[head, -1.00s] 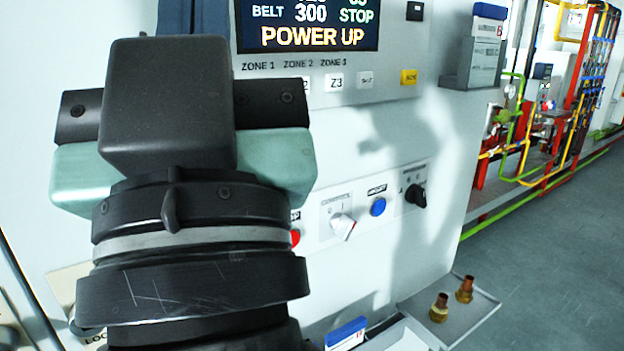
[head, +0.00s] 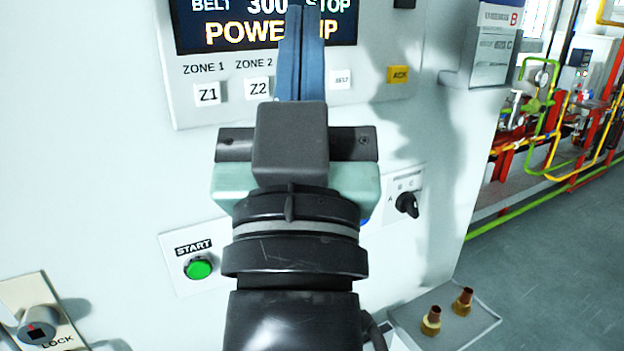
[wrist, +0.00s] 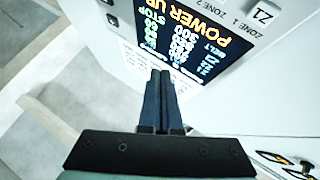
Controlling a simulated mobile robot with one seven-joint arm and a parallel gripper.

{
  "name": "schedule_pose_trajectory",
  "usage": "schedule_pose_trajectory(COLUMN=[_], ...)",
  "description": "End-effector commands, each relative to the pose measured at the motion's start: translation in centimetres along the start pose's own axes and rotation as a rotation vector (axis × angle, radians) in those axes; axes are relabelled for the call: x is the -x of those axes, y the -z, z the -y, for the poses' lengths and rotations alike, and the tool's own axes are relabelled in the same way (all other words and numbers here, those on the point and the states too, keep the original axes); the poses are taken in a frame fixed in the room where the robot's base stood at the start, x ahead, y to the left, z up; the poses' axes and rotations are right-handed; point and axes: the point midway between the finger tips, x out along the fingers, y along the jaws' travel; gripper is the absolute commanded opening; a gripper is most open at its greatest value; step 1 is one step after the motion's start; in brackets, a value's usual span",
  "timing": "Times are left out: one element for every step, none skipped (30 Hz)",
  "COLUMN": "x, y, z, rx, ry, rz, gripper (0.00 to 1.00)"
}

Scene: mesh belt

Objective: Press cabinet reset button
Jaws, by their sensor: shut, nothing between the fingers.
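The blue button on the white cabinet is almost wholly hidden behind my arm in the head view; only a sliver of blue (head: 364,214) shows at the wrist's right side. Its label is hidden now. My gripper (head: 302,10) is shut and empty, its two blue-grey fingers together and pointing up in front of the display screen (head: 210,30). In the wrist view, my gripper (wrist: 160,75) is also shut, with the display (wrist: 185,50) beyond the fingertips, turned nearly upside down. The fingers are well above the blue button in the head view.
A green START button (head: 199,268) and a lock switch (head: 38,325) lie left of my arm. A black rotary knob (head: 407,204) is to the right. A yellow ACK key (head: 398,75) sits below the display. Brass fittings stand on a small shelf (head: 470,322) at lower right.

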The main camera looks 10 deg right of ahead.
Motion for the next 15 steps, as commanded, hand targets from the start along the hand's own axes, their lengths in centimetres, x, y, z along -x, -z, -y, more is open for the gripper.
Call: schedule_pose_trajectory(x=[-1.2,-1.2,-1.1,-0.7,-0.2,0.8,1.7,2.7,4.2,5.3,6.4,7.9,8.9,9.8,10.9], y=[-2.2,-3.8,-6.2,-7.9,-9.6,-11.8,-13.3,-14.8,-16.4,-17.6,-18.6,-19.7,-20.4,-21.0,-21.7], z=[-1.4,-2.3,-3.6,-4.6,-5.5,-6.7,-7.5,-8.3,-9.2,-9.8,-10.4,-11.0,-11.4,-11.7,-12.0], rx=[0.070,0.120,0.193,0.250,0.311,0.390,0.450,0.509,0.582,0.633,0.681,0.735,0.770,0.801,0.835], ry=[-0.041,-0.065,-0.094,-0.112,-0.124,-0.134,-0.137,-0.135,-0.126,-0.116,-0.104,-0.086,-0.072,-0.059,-0.043], rz=[0.079,0.122,0.183,0.228,0.275,0.335,0.379,0.421,0.473,0.509,0.543,0.581,0.606,0.628,0.653], gripper=[0.00,0.00,0.00,0.00,0.00,0.00,0.00,0.00,0.00,0.00,0.00,0.00,0.00,0.00,0.00])
